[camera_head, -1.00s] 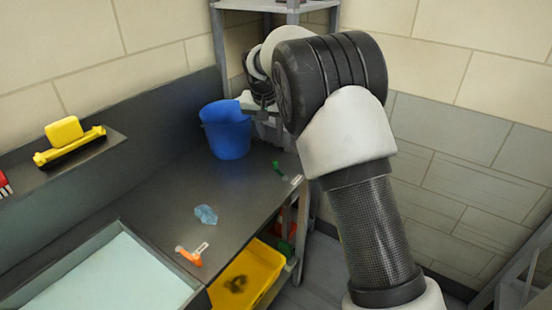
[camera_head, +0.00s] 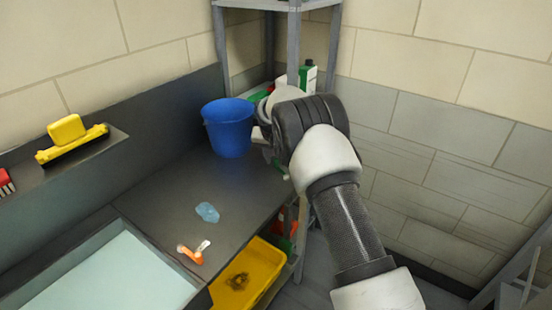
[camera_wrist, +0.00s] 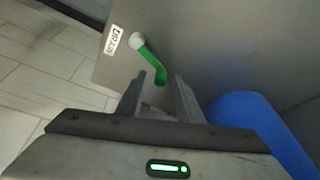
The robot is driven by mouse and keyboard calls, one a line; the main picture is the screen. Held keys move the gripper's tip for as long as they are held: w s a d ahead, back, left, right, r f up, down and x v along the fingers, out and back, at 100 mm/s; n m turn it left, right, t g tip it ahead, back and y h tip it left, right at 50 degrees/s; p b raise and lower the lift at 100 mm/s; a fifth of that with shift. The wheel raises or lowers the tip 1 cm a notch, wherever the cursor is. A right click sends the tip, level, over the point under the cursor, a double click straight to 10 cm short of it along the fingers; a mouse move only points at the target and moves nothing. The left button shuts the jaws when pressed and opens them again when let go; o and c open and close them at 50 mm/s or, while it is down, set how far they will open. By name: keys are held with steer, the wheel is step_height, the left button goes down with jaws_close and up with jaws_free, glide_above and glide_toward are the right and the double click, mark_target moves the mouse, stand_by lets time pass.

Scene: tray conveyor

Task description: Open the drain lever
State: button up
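Beside the knob is a white label (camera_wrist: 113,40) that appears to read DRAIN. My gripper (camera_wrist: 160,76) is open above the counter. In the wrist view the lever's free end shows between the two fingertips; I cannot tell whether they touch it. In the head view my arm hides most of the lever and my fingers.
The blue bucket (camera_head: 230,130) stands close to my gripper and also shows in the wrist view (camera_wrist: 255,120). A yellow bin (camera_head: 262,265) is below. A shelf rack post (camera_head: 293,45) stands behind.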

jaws_close()
steer(key=shift+s+a+f+n+y+b, duration=0.1)
steer(key=shift+s+a+n+y+b, duration=0.15)
steer(key=shift+n, duration=0.25)
steer(key=shift+s+n+y+b, duration=0.1)
steer(key=shift+n+y+b, duration=0.05)
steer(key=shift+n+b, duration=0.3)
steer(key=shift+s+a+n+y, duration=0.2)
steer(key=shift+s+n+y, duration=0.05)
steer(key=shift+n, duration=0.4)
steer(key=shift+s+a+n+y, duration=0.2)
steer(key=shift+s+n+y, duration=0.05)
steer(key=shift+n, duration=0.35)
jaws_free()
